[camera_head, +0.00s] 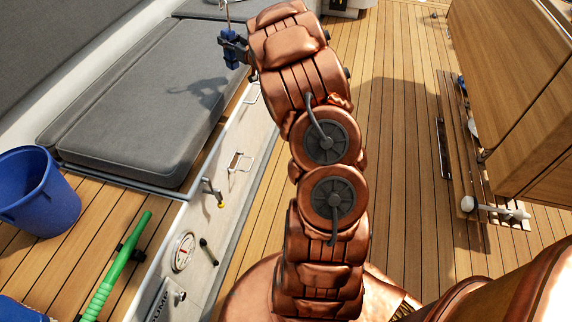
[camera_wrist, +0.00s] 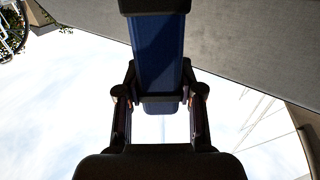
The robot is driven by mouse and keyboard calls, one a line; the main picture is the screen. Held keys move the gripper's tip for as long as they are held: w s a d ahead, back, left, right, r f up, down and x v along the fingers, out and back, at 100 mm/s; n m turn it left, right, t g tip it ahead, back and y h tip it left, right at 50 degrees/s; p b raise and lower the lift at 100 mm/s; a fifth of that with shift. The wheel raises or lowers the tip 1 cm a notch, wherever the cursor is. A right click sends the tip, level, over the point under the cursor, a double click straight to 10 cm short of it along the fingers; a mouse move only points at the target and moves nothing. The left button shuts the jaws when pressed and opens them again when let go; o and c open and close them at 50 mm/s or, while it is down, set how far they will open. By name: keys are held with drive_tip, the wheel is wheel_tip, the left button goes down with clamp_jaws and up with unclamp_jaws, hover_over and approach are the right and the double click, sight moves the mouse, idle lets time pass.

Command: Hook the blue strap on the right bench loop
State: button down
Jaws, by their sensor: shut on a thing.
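My gripper (camera_head: 237,50) is at the upper left of the head view, above the grey bench cushion. It is shut on the blue strap (camera_head: 231,62), and a thin metal piece (camera_head: 226,12) rises above it. In the wrist view, the blue strap (camera_wrist: 158,55) lies between the two fingers (camera_wrist: 160,92), with a dark piece across its far end. Metal loops show on the pale bench front, one nearer (camera_head: 240,162) and one farther (camera_head: 252,93). I cannot tell which is the right bench loop. The strap is apart from both.
A blue bucket (camera_head: 38,190) and a green-handled tool (camera_head: 118,266) are at the left on wooden planks. A gauge (camera_head: 183,251) sits on the bench front. A wooden table (camera_head: 520,95) stands at the right. The deck (camera_head: 405,130) between is clear.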

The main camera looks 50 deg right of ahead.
drive_tip(key=s+d+f+b, duration=0.4)
drive_tip(key=f+b, duration=0.2)
drive_tip(key=f, duration=0.3)
drive_tip(key=s+d+f+b, duration=0.4)
drive_tip(key=f+b, duration=0.1)
drive_tip(key=f, duration=0.4)
drive_tip(key=s+a+f+n+g+y+b, duration=0.1)
drive_tip(key=s+a+f+n+y+b, duration=0.15)
drive_tip(key=s+f+b, duration=0.6)
drive_tip(key=s+a+f+n+y+b, duration=0.2)
drive_tip(key=s+a+f+y+b, duration=0.15)
drive_tip(key=f, duration=0.95)
drive_tip(key=s+a+f+n+g+y+b, duration=0.1)
drive_tip(key=s+a+f+n+y+b, duration=0.15)
drive_tip(key=s+f+b, duration=0.6)
drive_tip(key=w+a+f+p, duration=0.3)
drive_tip(key=w+p, duration=0.2)
drive_tip(key=w, duration=0.2)
drive_tip(key=w+a+f+p, duration=0.3)
drive_tip(key=w+a+p, duration=0.1)
drive_tip(key=w+p, duration=0.2)
drive_tip(key=shift+w+a+m+y, duration=0.15)
drive_tip(key=shift+w+m+y, duration=0.3)
drive_tip(key=shift+w, duration=0.4)
drive_tip(key=shift+f, duration=0.1)
